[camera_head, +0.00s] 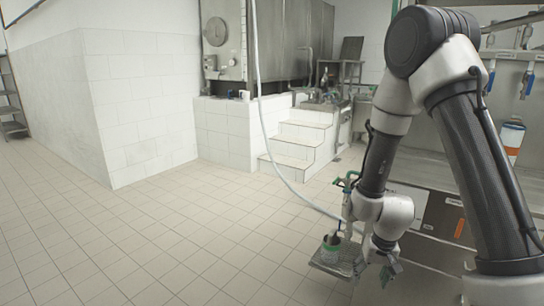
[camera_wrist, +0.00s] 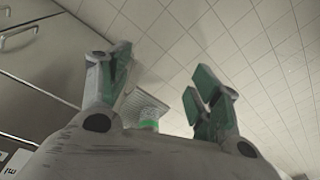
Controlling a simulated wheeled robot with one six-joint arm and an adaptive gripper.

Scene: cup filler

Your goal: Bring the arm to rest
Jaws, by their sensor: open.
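My gripper (camera_head: 389,270) hangs low at the end of my arm, at the right of the head view. In the wrist view its green-padded fingers (camera_wrist: 158,78) are spread wide, with nothing held between them. A cup with a green band (camera_head: 331,245) stands on a small metal tray (camera_head: 325,269) just left of my gripper, apart from it. A green band, likely the cup's (camera_wrist: 148,124), also shows in the wrist view, partly hidden by the gripper body. A filler with green parts (camera_head: 347,183) rises above the tray.
A pale hose (camera_head: 266,130) hangs down and runs across to the filler. A steel counter with drawers (camera_head: 440,215) stands behind my arm at the right. White tiled steps (camera_head: 297,140) and a tiled wall (camera_head: 140,100) are farther back. The tiled floor (camera_head: 170,245) at left is clear.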

